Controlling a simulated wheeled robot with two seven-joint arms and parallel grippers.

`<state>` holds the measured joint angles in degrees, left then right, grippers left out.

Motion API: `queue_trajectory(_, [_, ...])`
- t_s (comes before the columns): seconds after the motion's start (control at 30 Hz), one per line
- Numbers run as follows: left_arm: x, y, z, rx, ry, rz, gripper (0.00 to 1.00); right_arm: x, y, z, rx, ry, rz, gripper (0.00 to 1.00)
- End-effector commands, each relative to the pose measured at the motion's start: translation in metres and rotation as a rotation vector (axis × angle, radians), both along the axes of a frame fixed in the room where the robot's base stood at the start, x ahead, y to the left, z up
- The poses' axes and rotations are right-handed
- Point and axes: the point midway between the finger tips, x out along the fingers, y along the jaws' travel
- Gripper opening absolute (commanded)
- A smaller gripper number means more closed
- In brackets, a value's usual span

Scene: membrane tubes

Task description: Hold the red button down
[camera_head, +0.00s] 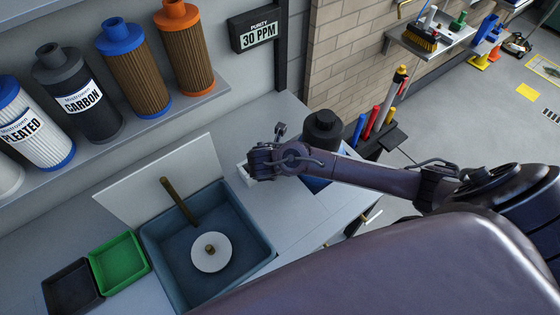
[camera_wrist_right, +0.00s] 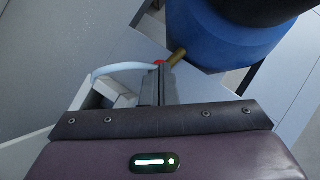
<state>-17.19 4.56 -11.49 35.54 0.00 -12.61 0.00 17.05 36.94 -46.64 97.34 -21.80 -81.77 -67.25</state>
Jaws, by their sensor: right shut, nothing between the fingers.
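The red button (camera_wrist_right: 160,63) shows as a small red patch right at my right fingertips in the right wrist view. The fingers cover most of it, and I cannot tell how far it is pressed. My right gripper (camera_wrist_right: 162,75) is shut with nothing between its fingers, its tips at or against the button. In the head view my right gripper (camera_head: 262,163) is over the counter by a small white box (camera_head: 244,172), and the button is hidden there. My left gripper is not in view.
A blue canister (camera_wrist_right: 215,35) with a dark top stands close beside the fingers, with a brass fitting (camera_wrist_right: 177,57) and a white hose (camera_wrist_right: 115,69) nearby. A sink (camera_head: 167,235), a green tray (camera_head: 119,263) and a black tray (camera_head: 72,287) are left. Filter cartridges line the shelf (camera_head: 125,133).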

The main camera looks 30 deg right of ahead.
Motion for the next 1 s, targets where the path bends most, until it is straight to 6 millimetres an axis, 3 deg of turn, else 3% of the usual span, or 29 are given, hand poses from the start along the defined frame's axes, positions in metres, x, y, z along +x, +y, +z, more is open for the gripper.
queue_trajectory(0.27, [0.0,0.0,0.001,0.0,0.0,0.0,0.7,-0.001,0.0,0.001,0.0,0.001,0.001,0.0])
queue_trajectory(1.0, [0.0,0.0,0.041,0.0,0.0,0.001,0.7,-0.017,0.018,0.038,0.0,0.0,0.001,0.0])
